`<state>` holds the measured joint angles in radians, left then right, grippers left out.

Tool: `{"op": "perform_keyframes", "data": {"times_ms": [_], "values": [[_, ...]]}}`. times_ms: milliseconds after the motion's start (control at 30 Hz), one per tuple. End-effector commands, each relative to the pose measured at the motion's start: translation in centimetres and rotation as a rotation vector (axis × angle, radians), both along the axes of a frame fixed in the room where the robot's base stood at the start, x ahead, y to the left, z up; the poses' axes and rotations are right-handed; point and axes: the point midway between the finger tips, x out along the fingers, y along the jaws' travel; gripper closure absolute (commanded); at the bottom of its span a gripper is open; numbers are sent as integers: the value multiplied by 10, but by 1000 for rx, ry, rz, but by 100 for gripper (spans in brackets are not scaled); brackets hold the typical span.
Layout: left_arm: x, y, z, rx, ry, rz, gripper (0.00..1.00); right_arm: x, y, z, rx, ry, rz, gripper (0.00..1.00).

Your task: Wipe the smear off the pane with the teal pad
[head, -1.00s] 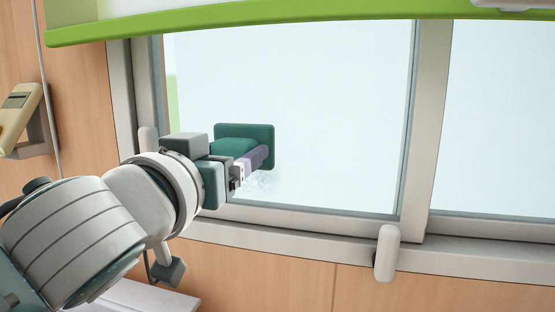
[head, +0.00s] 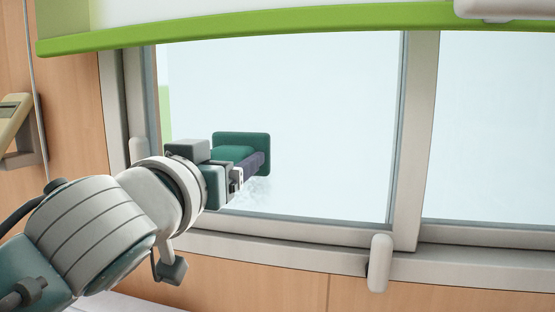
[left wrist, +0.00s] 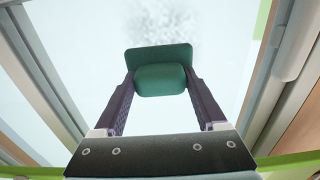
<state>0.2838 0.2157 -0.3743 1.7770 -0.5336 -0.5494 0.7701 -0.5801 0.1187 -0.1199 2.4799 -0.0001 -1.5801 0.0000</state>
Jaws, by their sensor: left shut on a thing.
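The teal pad (head: 258,143) is at the lower left of the window pane (head: 310,110), its flat face toward the glass. I cannot tell whether it touches the glass. My left gripper (head: 254,164) is shut on the pad's grip block; both fingers (left wrist: 161,95) show around it in the left wrist view, where the pad (left wrist: 160,57) is also seen. The smear (head: 258,189) is a whitish, mottled patch just below the pad. In the left wrist view the smear (left wrist: 170,22) lies beyond the pad's edge. My right gripper is not in view.
The pale window frame (head: 410,140) borders the pane, with a handle (head: 380,263) on the lower rail. A green-edged blind (head: 270,27) hangs across the top. A beige wall device (head: 14,125) is at the far left.

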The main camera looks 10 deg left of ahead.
Motion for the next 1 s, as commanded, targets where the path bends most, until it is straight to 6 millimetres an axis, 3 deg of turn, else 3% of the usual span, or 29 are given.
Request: {"op": "perform_keyframes", "data": {"times_ms": [567, 1000], "values": [[7, 0, -1, -1, 0, 0, 70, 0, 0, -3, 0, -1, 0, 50], [6, 0, -29, -2, 0, 0, 70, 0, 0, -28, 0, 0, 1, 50]]}}
